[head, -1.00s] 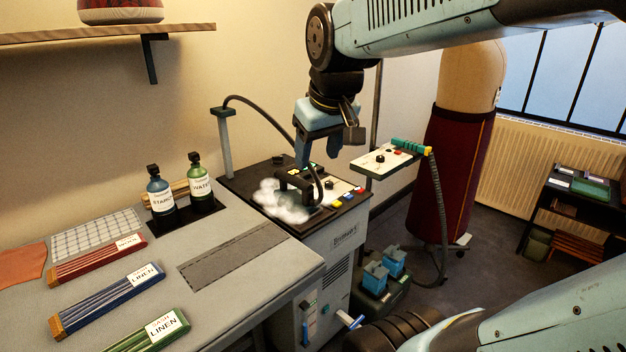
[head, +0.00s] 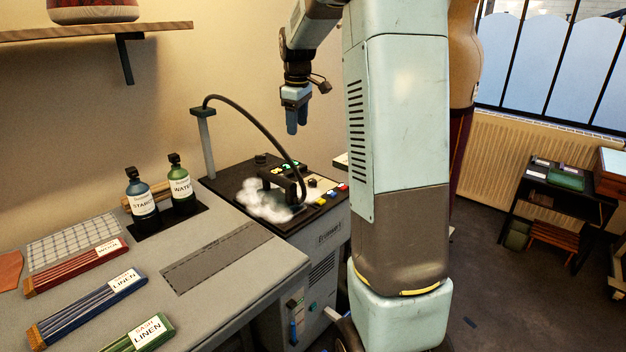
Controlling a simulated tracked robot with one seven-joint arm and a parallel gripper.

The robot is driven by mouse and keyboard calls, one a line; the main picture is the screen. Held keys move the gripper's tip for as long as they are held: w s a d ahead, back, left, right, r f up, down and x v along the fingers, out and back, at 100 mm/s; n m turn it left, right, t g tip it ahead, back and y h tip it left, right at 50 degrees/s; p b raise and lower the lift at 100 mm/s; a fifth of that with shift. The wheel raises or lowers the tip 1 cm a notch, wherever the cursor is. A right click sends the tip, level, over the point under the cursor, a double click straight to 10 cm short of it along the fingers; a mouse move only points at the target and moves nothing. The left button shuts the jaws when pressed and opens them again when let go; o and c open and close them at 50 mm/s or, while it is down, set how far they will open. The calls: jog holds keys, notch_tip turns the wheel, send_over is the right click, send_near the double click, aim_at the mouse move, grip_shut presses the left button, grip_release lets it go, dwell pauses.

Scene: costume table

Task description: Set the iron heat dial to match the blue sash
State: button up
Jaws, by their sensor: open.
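The blue sash (head: 88,307) lies folded on the grey table at the lower left, with a white tag reading LINEN. The iron (head: 285,186) rests on the dark top of the ironing station, with white steam around its left side and a hose rising from it. A pale panel (head: 318,187) with dark knobs and coloured buttons is beside the iron; I cannot read the dial's marks or setting. My gripper (head: 297,129) is open and empty, pointing down in the air above and behind the iron.
Starch (head: 141,200) and water (head: 180,190) bottles stand behind. The hose post (head: 206,145) rises left of my gripper. My arm hides the area right of the station.

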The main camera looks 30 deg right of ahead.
aim_at(312, 180)
jog(key=w+d+f+n+g, duration=0.2)
jog(key=w+d+f+n, duration=0.1)
jog(key=w+d+f, duration=0.9)
jog(key=shift+y, duration=0.3)
jog(key=f, duration=0.4)
jog(key=s+a+f, duration=0.1)
jog(key=f, duration=0.9)
jog(key=shift+s+a+f, duration=0.2)
jog(key=shift+a+f, duration=0.05)
jog(key=shift+a, duration=0.15)
jog(key=shift+d+r, duration=0.1)
jog(key=shift+r, duration=0.05)
jog(key=c, duration=1)
